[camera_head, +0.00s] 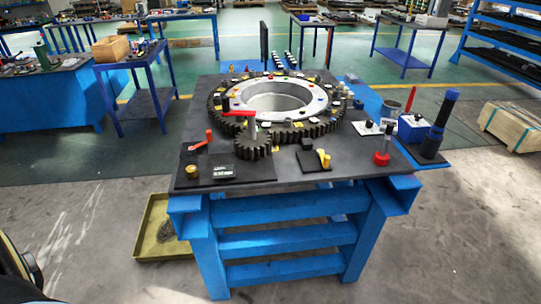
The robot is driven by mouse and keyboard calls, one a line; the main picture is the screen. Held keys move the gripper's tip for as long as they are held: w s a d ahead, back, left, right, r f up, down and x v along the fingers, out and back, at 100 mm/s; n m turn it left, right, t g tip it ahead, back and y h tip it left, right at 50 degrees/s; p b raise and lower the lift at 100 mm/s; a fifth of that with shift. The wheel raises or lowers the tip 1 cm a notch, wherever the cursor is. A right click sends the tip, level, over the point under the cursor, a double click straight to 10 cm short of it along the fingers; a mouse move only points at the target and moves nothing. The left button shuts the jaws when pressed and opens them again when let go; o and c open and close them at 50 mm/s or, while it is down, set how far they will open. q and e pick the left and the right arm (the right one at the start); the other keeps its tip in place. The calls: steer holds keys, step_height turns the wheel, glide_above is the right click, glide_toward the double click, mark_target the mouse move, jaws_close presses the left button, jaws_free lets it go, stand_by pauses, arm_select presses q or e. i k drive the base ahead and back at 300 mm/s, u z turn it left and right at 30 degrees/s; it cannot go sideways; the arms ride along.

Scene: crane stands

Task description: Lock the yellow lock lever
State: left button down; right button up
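The yellow lock lever (324,157) stands on a small black plate (311,165) near the front middle of the dark tabletop. It looks roughly upright. It is too small to tell its exact lock position. Neither of my grippers is in view, and nothing touches the lever.
The blue-framed table (285,240) carries a large gear ring (272,100) behind the lever and a small gear (253,146) to its left. A red lever (200,143) stands at the left, and a red-based post (382,152) at the right. A yellow tray (150,244) lies on the floor.

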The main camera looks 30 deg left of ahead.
mark_target(326, 160)
steer(key=u, duration=0.15)
steer(key=i, duration=1)
